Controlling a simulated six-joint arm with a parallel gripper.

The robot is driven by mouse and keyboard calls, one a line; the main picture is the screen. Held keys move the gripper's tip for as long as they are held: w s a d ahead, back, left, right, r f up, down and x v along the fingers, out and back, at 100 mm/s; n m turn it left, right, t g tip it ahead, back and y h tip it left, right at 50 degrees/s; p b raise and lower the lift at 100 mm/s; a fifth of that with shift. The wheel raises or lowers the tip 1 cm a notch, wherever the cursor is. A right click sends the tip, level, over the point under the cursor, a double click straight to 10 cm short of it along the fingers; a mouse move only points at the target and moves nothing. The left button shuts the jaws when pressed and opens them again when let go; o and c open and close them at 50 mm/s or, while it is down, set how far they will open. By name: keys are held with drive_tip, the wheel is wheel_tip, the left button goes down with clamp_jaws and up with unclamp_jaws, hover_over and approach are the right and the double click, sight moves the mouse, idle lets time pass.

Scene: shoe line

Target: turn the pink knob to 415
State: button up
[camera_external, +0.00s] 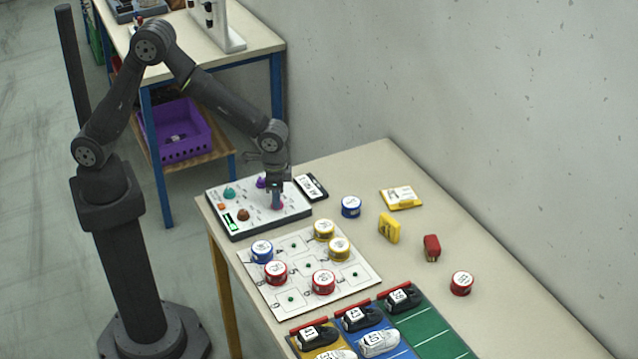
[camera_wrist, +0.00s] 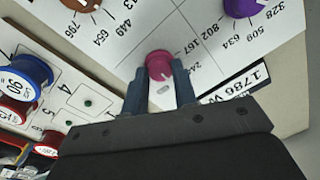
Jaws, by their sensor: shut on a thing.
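The pink knob (camera_wrist: 159,66) sits on the white control panel (camera_wrist: 115,60), with printed numbers around it; "167" and a partly hidden "24…" show beside it in the wrist view. My gripper (camera_wrist: 160,85) points down over the panel, its two fingers on either side of the knob and closed on it. In the external view my gripper (camera_external: 276,200) stands at the panel's right part, and only a little of the pink knob (camera_external: 278,206) shows below the fingers. I cannot read the knob's exact setting, and the number 415 is not legible.
The panel also bears a purple knob (camera_wrist: 243,7), a brown knob (camera_external: 243,214) and a teal knob (camera_external: 229,192). A black-framed label (camera_external: 311,187) lies beside the panel. A board with several round tins (camera_external: 323,282) is in front. Shoes (camera_external: 379,342) stand on coloured mats.

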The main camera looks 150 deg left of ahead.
drive_tip(key=o, duration=1)
drive_tip(key=shift+r, duration=0.15)
wheel_tip(320, 180, up, 17)
drive_tip(key=shift+w+d, duration=0.2)
drive_tip(key=shift+w, duration=0.15)
drive_tip(key=f, duration=1.7)
drive_tip(key=shift+s+a+f, duration=0.15)
drive_tip(key=shift+s+a, duration=0.05)
drive_tip(key=shift+s, duration=0.15)
